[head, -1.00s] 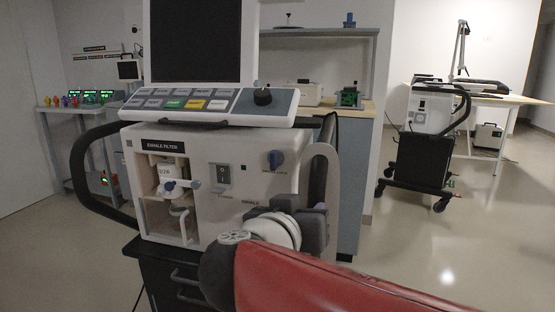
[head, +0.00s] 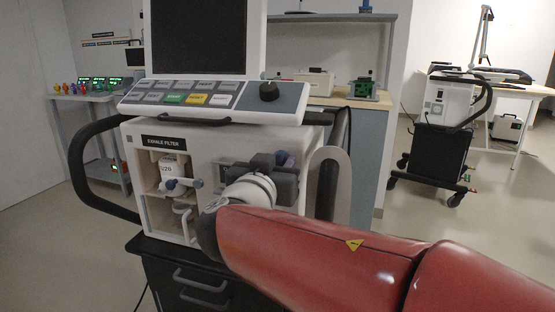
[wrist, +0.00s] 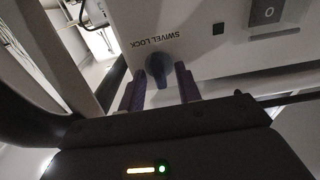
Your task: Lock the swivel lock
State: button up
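The swivel lock (wrist: 158,68) is a dark blue knob on the white front panel of the ventilator (head: 215,152). Its SWIVEL LOCK label reads upside down just beyond it in the wrist view. My gripper (wrist: 161,86) is open, with one purple finger on each side of the knob and a visible gap to each. Whether the fingertips reach fully past the knob is hard to tell. In the head view my gripper (head: 284,160) is in front of the panel's upper right and hides the knob and its label.
The exhale filter bay (head: 172,182) is open at the panel's left. The control console (head: 215,98) juts out above my gripper. A black side handle (head: 85,165) curves out at left. A grey switch (wrist: 263,12) sits on the panel away from the knob.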

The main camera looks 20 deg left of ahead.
jog(key=shift+w, duration=0.15)
grip_shut()
jog(key=shift+f+b, duration=0.1)
jog(key=shift+b, duration=0.3)
jog(key=n+b, duration=0.4)
jog(key=n, duration=0.5)
jog(key=n+b, duration=0.4)
jog(key=n, duration=0.5)
jog(key=shift+a+f+b, duration=0.1)
jog(key=shift+a+b, duration=0.1)
jog(key=shift+b, duration=0.1)
dwell(0.4)
